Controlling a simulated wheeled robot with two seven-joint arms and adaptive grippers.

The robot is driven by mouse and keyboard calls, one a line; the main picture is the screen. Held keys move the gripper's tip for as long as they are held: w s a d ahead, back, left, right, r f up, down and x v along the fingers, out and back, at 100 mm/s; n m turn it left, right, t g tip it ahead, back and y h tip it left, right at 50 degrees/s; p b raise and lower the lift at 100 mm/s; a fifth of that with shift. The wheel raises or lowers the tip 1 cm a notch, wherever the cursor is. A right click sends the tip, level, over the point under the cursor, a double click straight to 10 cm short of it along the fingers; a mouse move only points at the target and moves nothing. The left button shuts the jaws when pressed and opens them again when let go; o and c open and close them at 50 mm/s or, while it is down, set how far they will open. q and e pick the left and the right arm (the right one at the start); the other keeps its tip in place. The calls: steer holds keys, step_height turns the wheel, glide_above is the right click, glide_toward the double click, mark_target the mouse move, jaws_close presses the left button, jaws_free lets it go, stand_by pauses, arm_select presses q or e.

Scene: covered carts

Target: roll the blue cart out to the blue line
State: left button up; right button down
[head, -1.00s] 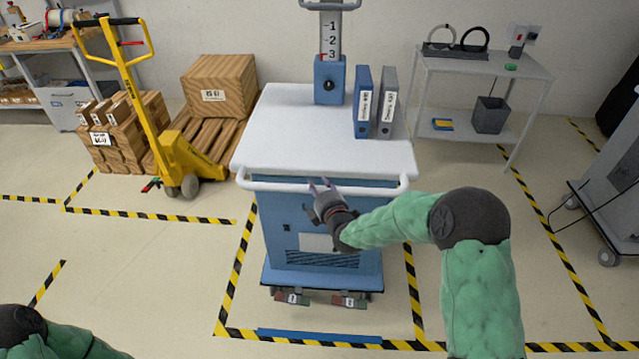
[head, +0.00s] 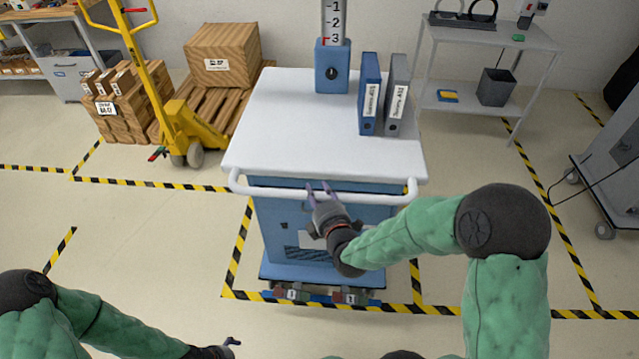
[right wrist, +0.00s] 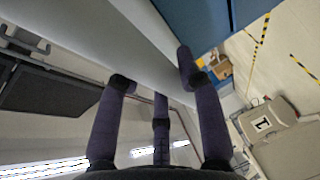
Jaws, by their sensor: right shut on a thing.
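The blue cart (head: 283,222) stands in the middle of the head view, with a white top (head: 300,125) and a white push handle (head: 270,189) along its near side.
Yellow-black tape (head: 235,250) borders the cart's bay. A yellow pallet jack (head: 180,128) stands left, a metal shelf table (head: 495,45) behind right, a grey cart (head: 610,185) far right. Two binders (head: 370,95) stand on the cart. Floor left of the bay is clear.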

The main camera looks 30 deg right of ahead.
steer(key=shift+s+a+f, duration=0.1)
steer(key=shift+s, duration=0.1)
stand_by(0.4)
steer(key=c, duration=0.8)
jaws_free()
steer(key=shift+s, duration=0.25)
steer(key=v, duration=1.1)
steer(key=shift+s+a, duration=0.15)
steer(key=shift+s, duration=0.1)
